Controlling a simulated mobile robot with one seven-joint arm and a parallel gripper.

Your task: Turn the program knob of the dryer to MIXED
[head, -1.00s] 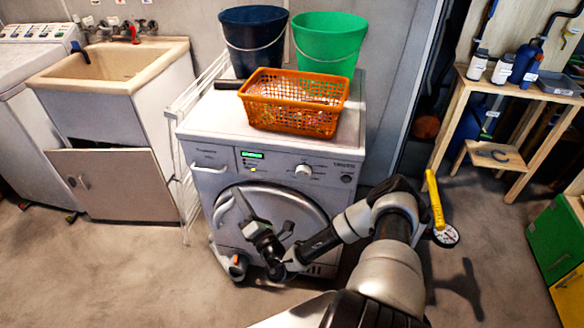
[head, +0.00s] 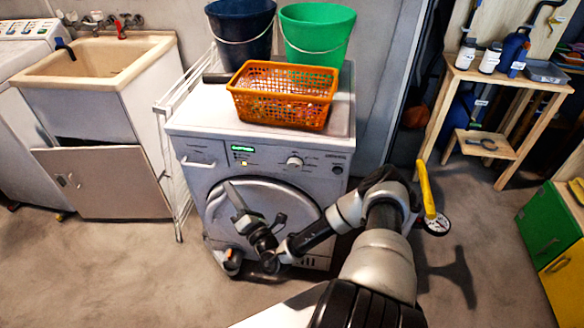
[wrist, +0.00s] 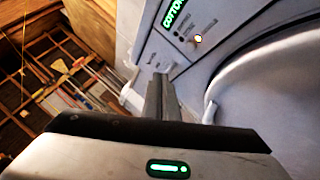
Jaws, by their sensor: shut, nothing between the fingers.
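The white dryer (head: 200,149) stands against the wall. Its round program knob (head: 295,162) is on the front panel, right of a green lit display (head: 242,148). In the wrist view the display (wrist: 174,10) reads COTTON, cut off at the edge; the knob is not identifiable there. My gripper (head: 233,190) is in front of the round door, below and left of the knob and apart from it. In the wrist view my gripper's fingers (wrist: 160,88) are together and empty, pointing up along the dryer front. The knob's pointer is too small to read.
An orange basket (head: 282,113), a dark blue bucket (head: 240,30) and a green bucket (head: 316,38) stand on the dryer. A white drying rack (head: 178,170) is at its left. A yellow-handled gauge (head: 430,200) is right of my arm. Floor on the left is clear.

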